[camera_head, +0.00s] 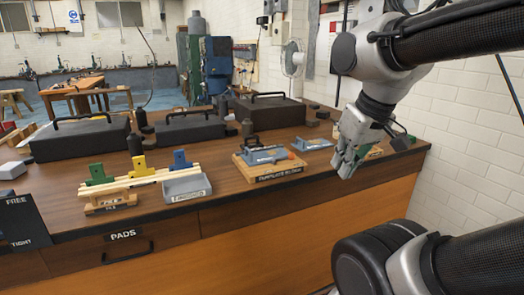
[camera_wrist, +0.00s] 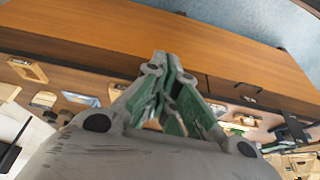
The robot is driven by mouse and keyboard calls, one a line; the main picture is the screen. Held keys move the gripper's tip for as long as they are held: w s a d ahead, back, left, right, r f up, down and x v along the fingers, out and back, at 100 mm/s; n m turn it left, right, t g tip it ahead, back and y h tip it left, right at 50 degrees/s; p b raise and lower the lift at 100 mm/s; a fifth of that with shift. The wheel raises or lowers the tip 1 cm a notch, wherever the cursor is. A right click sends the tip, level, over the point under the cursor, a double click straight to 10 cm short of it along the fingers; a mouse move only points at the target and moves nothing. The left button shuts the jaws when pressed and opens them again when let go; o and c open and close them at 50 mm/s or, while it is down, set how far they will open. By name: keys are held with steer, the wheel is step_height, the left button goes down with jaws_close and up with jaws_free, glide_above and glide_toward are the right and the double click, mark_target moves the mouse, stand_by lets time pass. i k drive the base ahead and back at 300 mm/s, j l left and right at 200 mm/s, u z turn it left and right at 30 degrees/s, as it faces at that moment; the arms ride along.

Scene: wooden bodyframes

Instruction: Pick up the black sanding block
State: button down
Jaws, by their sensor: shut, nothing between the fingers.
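My gripper (camera_head: 343,165) is above the right part of the wooden bench (camera_head: 230,185), near its front edge. Its fingers are closed together and hold nothing. In the wrist view the gripper (camera_wrist: 163,75) points toward the bench's front, its green-padded fingers together. Small dark blocks lie at the back right of the bench; one dark block (camera_head: 312,123) is left of my arm, and another (camera_head: 400,143) is to its right. I cannot tell which of them, if any, is the black sanding block. My arm and gripper hide part of the bench's right end.
A wooden board with a grey tool (camera_head: 262,157) sits left of my gripper. A blue-grey plate (camera_head: 312,143) lies behind it. Black cases (camera_head: 80,138) line the back. A grey tray (camera_head: 187,187) and clamps on wooden strips stand left. A white brick wall (camera_head: 470,130) bounds the right.

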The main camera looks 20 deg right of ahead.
mark_target(257, 144)
steer(key=i+l, duration=0.5)
steer(key=i+l+u, duration=0.1)
steer(key=i+l, duration=0.35)
steer(key=i, duration=0.3)
